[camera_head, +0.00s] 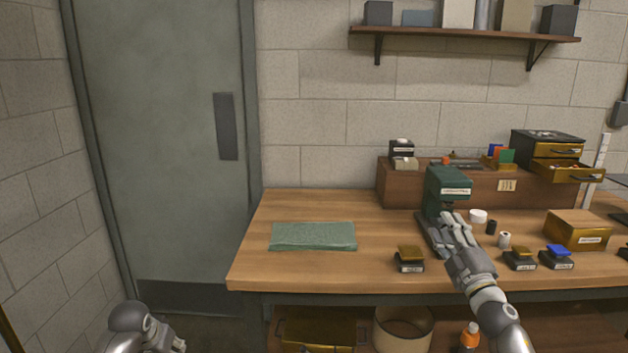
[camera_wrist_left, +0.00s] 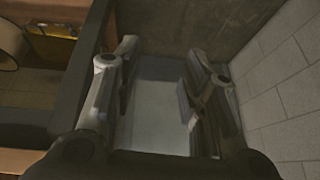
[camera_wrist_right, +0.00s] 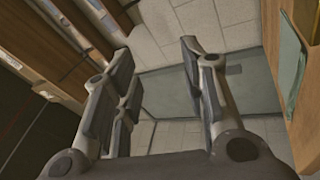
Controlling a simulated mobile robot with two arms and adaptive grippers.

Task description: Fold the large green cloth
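The green cloth (camera_head: 313,236) lies flat as a neat rectangle on the left part of the wooden table; I cannot tell how many layers it has. It also shows at the right edge of the right wrist view (camera_wrist_right: 290,62). My right gripper (camera_head: 443,228) is over the table, to the right of the cloth and apart from it. Its fingers are spread and empty in the right wrist view (camera_wrist_right: 158,62). My left gripper (camera_wrist_left: 162,70) is open and empty, low in front of the table, away from the cloth. In the head view, only my left arm's end shows at bottom left.
A green machine (camera_head: 448,187) stands right behind my right gripper. Stamps (camera_head: 408,260), small pots and a brass box (camera_head: 577,230) occupy the table's right side. A wooden riser (camera_head: 400,183) stands at the back. The table around the cloth is clear.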

